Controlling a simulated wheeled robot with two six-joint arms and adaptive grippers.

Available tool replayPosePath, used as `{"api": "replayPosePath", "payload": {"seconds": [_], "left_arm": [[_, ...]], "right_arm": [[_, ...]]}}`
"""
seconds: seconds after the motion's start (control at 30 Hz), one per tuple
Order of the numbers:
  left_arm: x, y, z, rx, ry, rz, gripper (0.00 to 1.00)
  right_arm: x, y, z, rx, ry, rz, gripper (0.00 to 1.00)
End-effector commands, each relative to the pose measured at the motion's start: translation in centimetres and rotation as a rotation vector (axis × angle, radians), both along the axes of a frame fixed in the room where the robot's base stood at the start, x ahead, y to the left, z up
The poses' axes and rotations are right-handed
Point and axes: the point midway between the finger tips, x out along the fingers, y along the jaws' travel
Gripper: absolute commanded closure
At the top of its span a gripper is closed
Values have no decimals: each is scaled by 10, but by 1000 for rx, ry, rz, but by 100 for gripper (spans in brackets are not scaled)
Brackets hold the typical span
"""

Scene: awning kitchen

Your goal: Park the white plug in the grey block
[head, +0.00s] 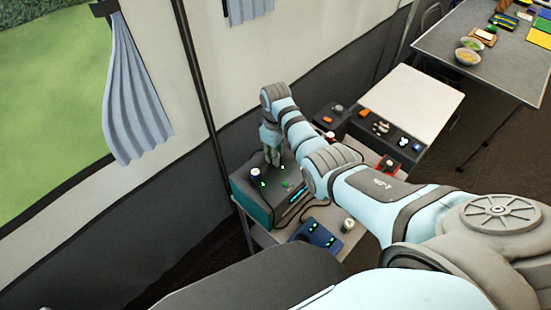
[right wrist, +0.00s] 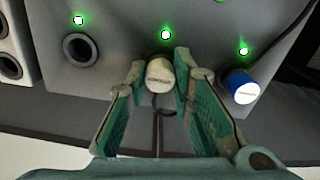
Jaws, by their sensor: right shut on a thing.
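In the right wrist view the white plug (right wrist: 160,74) sits between the fingertips of my right gripper (right wrist: 160,82), which is shut on it. The plug stands against the face of the grey block (right wrist: 125,22), below a green light. Its far end is hidden, so I cannot tell how deep it sits. A dark cord hangs below it. In the head view my right gripper (head: 272,155) points down over the dark grey block with a teal side (head: 250,203); the white plug is not clear there. My left gripper is not in view.
A blue plug with a white end (right wrist: 241,87) sits in the block to the right. An empty round hole (right wrist: 81,49) is to the left. A blue panel with green lights (head: 318,236) and a small pale cylinder (head: 347,225) stand near the block in the head view.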

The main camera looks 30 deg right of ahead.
Motion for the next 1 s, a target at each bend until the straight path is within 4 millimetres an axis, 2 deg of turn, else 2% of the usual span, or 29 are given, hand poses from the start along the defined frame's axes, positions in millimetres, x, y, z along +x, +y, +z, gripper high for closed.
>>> {"api": "replayPosePath", "payload": {"seconds": [0.17,0.67,1.0], "left_arm": [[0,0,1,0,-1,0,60],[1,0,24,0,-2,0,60],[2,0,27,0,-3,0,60]], "right_arm": [[0,0,0,1,0,0,100],[0,0,20,0,-1,0,100],[0,0,33,0,-1,0,100]]}}
